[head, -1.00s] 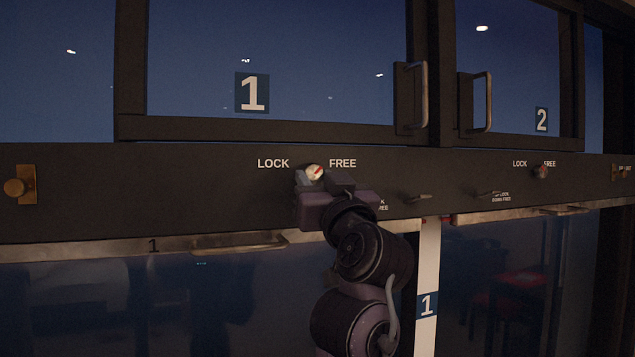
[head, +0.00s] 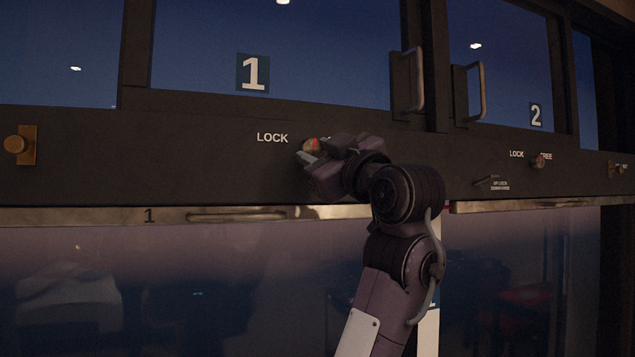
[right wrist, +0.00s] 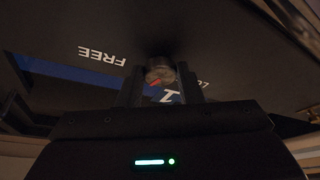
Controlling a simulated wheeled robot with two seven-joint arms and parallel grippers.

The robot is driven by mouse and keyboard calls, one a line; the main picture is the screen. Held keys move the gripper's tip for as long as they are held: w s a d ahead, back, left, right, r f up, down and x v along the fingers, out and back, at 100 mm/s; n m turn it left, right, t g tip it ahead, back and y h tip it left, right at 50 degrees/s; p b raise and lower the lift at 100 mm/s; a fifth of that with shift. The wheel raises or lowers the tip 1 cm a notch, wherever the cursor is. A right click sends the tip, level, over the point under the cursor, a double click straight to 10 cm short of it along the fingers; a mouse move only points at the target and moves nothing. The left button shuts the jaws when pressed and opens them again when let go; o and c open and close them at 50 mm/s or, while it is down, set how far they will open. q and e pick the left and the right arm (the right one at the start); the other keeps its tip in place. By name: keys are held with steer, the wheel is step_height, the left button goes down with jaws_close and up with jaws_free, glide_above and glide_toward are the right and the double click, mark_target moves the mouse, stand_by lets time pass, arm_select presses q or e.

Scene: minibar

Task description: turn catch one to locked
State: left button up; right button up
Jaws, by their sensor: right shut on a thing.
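My left gripper is not in view.
Door handles (head: 412,80) project above right of the knob. A second knob (head: 538,161) and a small lever (head: 486,181) sit farther right. A brass catch (head: 20,145) is at far left. A metal drawer handle (head: 236,216) runs below.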

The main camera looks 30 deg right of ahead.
steer(key=n+y+b, duration=0.1)
steer(key=n+b, duration=0.1)
steer(key=n+g+y+b, duration=0.1)
steer(key=n+b, duration=0.2)
steer(key=n+g+y+b, duration=0.1)
steer(key=n+b, duration=0.2)
steer(key=shift+d+f, duration=0.1)
steer(key=shift+d, duration=0.15)
steer(key=n+g+b, duration=0.1)
steer(key=n+b, duration=0.1)
steer(key=shift+r+n, duration=0.2)
steer(key=shift+n, duration=0.2)
steer(key=shift+r+n+g+y+b, duration=0.15)
steer(key=shift+n+g+b, duration=0.15)
steer(key=shift+n, duration=0.4)
steer(key=shift+r+n+g+y+b, duration=0.15)
steer(key=shift+n+g+b, duration=0.1)
steer(key=shift+n, duration=0.45)
steer(key=o, duration=1)
steer(key=shift+c, duration=0.2)
